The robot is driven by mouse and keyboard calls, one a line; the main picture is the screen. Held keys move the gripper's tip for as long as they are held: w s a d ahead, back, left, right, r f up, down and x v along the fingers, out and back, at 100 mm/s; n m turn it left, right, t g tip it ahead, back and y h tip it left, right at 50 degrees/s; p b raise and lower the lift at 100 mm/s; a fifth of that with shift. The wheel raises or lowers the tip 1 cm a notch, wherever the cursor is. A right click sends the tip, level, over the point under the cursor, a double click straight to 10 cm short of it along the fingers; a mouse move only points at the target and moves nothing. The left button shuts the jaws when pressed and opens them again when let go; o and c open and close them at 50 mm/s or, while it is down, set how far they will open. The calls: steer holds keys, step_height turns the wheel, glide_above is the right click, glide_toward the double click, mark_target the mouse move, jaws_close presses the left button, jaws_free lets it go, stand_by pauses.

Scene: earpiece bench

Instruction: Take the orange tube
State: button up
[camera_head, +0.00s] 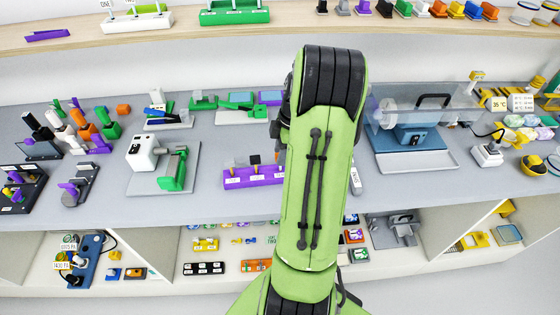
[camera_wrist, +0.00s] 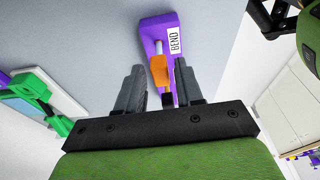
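In the wrist view an orange piece (camera_wrist: 159,68), which looks like the orange tube, stands at a purple base (camera_wrist: 152,27) with a white label reading BEND. A pale pin and a dark piece show at its two ends. My gripper (camera_wrist: 158,75) is open, with one grey finger on each side of the orange piece and a visible gap on both sides. In the head view the purple rack (camera_head: 250,178) is on the bench, partly behind my green arm. My gripper is hidden there behind the arm.
Left of the rack in the head view stands a white and green device (camera_head: 160,160) on a grey plate. Right of my arm is a blue machine (camera_head: 410,135) with a clear cover. An upper shelf (camera_head: 90,38) and a lower shelf hold many small parts.

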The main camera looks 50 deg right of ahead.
steer(key=shift+r, duration=0.1)
steer(key=shift+c, duration=0.4)
jaws_close()
steer(key=shift+r, duration=0.2)
steer(key=shift+r+p, duration=1.15)
steer(key=shift+r, duration=0.15)
steer(key=shift+r, duration=0.15)
step_height(320, 180, up, 5)
steer(key=p, duration=0.4)
